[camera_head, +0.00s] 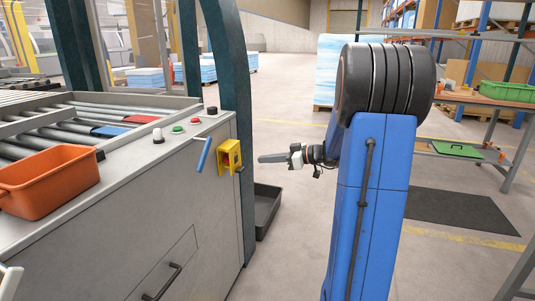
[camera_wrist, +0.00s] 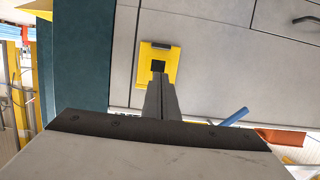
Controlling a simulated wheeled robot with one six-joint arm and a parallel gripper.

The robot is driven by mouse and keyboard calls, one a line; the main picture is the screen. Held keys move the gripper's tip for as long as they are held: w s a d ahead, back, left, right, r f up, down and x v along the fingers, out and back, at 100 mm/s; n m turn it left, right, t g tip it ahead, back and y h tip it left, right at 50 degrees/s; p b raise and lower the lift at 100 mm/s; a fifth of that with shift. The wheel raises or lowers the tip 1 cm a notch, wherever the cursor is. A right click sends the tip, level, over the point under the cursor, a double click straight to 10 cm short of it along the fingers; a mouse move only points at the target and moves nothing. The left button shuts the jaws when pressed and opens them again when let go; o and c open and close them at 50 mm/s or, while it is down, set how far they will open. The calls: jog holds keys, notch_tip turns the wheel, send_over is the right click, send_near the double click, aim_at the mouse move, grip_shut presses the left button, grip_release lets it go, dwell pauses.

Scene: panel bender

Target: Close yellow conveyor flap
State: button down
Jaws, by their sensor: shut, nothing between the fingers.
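The yellow conveyor flap (camera_head: 230,156) is on the end face of the grey conveyor housing, just below its top edge. In the wrist view the yellow flap (camera_wrist: 150,76) faces me, with a dark square in its middle and a dark strip at one edge. I cannot tell for sure how far it stands open. My gripper (camera_head: 261,159) is shut and empty, level with the flap and to its right, with a gap between them. In the wrist view my gripper's fingertips (camera_wrist: 159,76) line up with the dark square and partly hide the flap.
A blue lever (camera_head: 203,154) sticks out left of the flap; it also shows in the wrist view (camera_wrist: 235,117). A dark green post (camera_head: 235,85) stands close behind the flap. An orange bin (camera_head: 48,184) sits on the conveyor side. A dark tray (camera_head: 266,208) lies on the floor.

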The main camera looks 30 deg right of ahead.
jog(key=w+a+f, duration=0.4)
jog(key=w+f, duration=0.2)
jog(key=f, duration=0.3)
jog(key=shift+a+f, duration=0.15)
jog(key=shift+a, duration=0.15)
dwell(0.3)
jog(key=shift+d, duration=0.1)
dwell(0.3)
